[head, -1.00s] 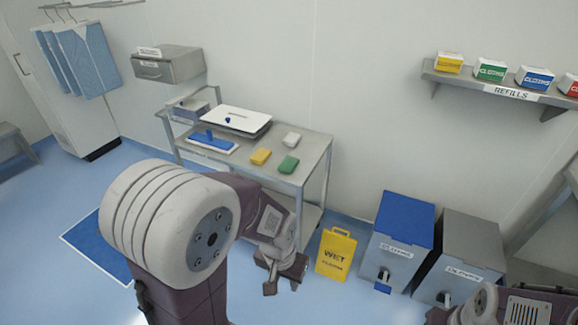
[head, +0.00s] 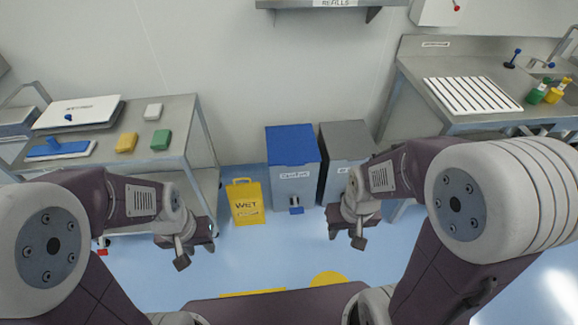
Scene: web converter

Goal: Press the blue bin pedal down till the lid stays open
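The blue-lidded bin (head: 292,146) stands against the wall, a little right of the middle of the head view. Its lid looks shut. Its blue pedal (head: 296,210) sticks out at the foot of its front face. A grey bin (head: 345,142) stands close on its right. My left gripper (head: 197,254) is in front of the trolley, left of the bin, apart from everything. My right gripper (head: 346,238) is in front of the grey bin, right of the pedal and apart from it. Both grippers look open and empty.
A yellow wet-floor sign (head: 246,201) stands just left of the blue bin. A steel trolley (head: 180,125) with cloths is at the left, and a sink bench (head: 410,75) at the right. The blue floor (head: 270,252) before the bins is clear.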

